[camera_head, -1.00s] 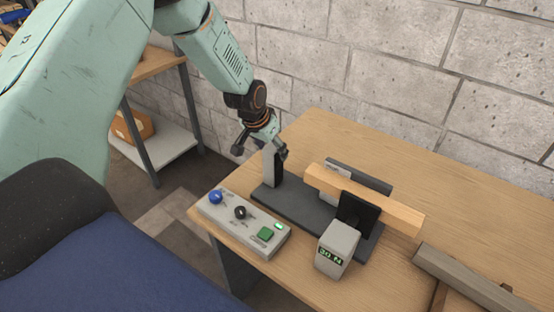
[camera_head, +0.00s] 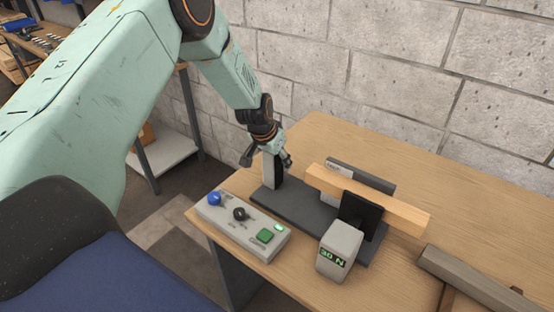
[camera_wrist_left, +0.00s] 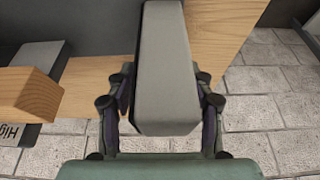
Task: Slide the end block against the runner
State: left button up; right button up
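The end block (camera_head: 271,174) is a grey upright block at the left end of a dark base plate (camera_head: 310,210). The runner (camera_head: 370,198) is a pale wooden bar lying across the plate's other end, with a clear gap between it and the end block. My left gripper (camera_head: 267,158) is at the top of the end block, its fingers on either side. In the left wrist view the fingers (camera_wrist_left: 162,88) straddle the end block (camera_wrist_left: 165,60), with narrow gaps appearing beside it. The runner's end (camera_wrist_left: 28,95) shows at left there. My right gripper is not in view.
A black pad (camera_head: 358,216) and a grey box reading 30 N (camera_head: 339,248) stand before the runner; a low grey fence (camera_head: 375,181) stands behind. A control box (camera_head: 243,225) with knobs and a green button sits at the table's front-left edge. A grey beam (camera_head: 470,280) lies at right.

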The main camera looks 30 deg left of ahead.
pick_arm(q)
jog(key=shift+a+f, duration=0.1)
jog(key=shift+a, duration=0.1)
jog(key=c, duration=0.4)
grip_shut()
jog(key=d, duration=0.5)
jog(key=shift+s, duration=0.2)
jog(key=o, duration=0.8)
grip_release()
jog(key=shift+a, duration=0.1)
jog(key=shift+c, duration=0.2)
jog(key=v, duration=1.2)
